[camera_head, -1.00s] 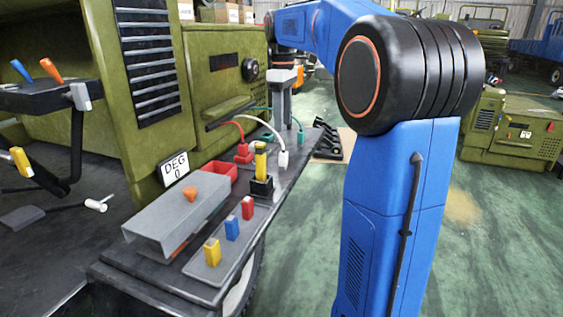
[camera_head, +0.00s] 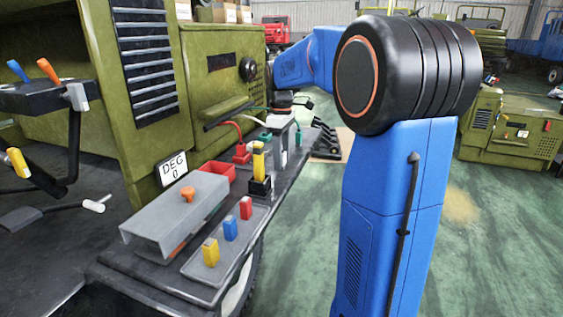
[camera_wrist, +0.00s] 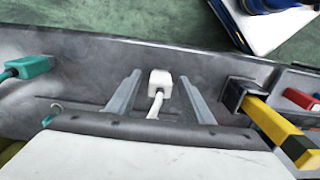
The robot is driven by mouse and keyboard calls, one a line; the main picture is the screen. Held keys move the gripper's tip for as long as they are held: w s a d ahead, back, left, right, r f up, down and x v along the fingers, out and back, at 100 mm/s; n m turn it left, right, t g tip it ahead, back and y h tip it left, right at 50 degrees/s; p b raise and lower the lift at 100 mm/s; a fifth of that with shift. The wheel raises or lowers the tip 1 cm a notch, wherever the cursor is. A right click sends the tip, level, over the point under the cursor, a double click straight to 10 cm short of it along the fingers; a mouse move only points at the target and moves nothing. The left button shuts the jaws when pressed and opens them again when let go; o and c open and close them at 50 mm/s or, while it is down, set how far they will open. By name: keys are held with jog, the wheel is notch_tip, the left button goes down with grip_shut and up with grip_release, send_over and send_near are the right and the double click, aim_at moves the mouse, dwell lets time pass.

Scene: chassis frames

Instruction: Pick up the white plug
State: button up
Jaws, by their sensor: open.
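The white plug (camera_wrist: 160,80) sits on the grey shelf (camera_wrist: 85,70) in the wrist view, with its white cable running down toward my gripper's body. My gripper (camera_wrist: 158,82) is open, with one grey finger on each side of the plug and a visible gap on both sides. I cannot tell how far down the fingers reach beside it. In the head view my gripper (camera_head: 283,148) is over the shelf at the plug's place and largely hides the plug and its cable.
A red plug (camera_head: 241,154) and a green plug (camera_wrist: 35,66) stand nearby. A yellow-and-black handle (camera_head: 259,165) in a black block is close by. A red bin (camera_head: 218,172), a grey cover (camera_head: 178,215) and coloured switches (camera_head: 231,228) occupy the shelf's near part.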

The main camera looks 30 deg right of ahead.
jog(key=shift+f, duration=0.65)
jog(key=c, duration=1.1)
jog(key=shift+c, duration=0.2)
